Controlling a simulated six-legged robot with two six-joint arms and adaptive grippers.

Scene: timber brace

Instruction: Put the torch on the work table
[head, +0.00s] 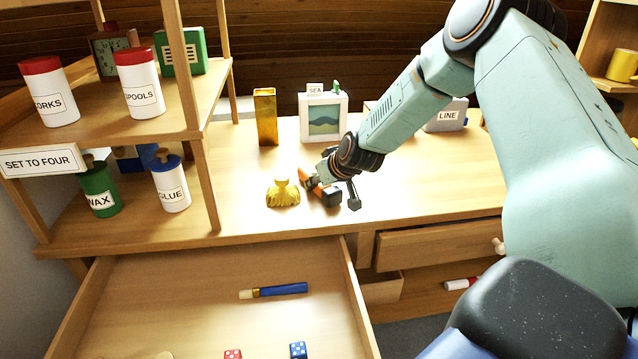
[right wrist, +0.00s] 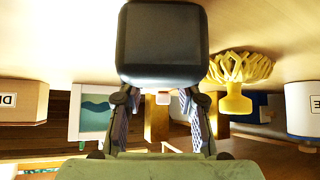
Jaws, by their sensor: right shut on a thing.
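The torch (head: 329,196), orange with a black head, is at the work table (head: 420,185), beside a yellow brush-like thing. My right gripper (head: 337,190) is shut on the torch. In the right wrist view the torch's dark square head (right wrist: 163,45) lies just beyond the fingers of my right gripper (right wrist: 160,105). The torch is on or just above the tabletop; I cannot tell whether it touches. Part of its body is hidden by the gripper. My left gripper is not in view.
The yellow brush-like thing (head: 283,193) stands close left of the torch. A picture frame marked SEA (head: 323,117) and an amber block (head: 265,117) stand behind. An open drawer (head: 190,310) in front holds a blue marker (head: 275,291) and dice. The tabletop right of my gripper is clear.

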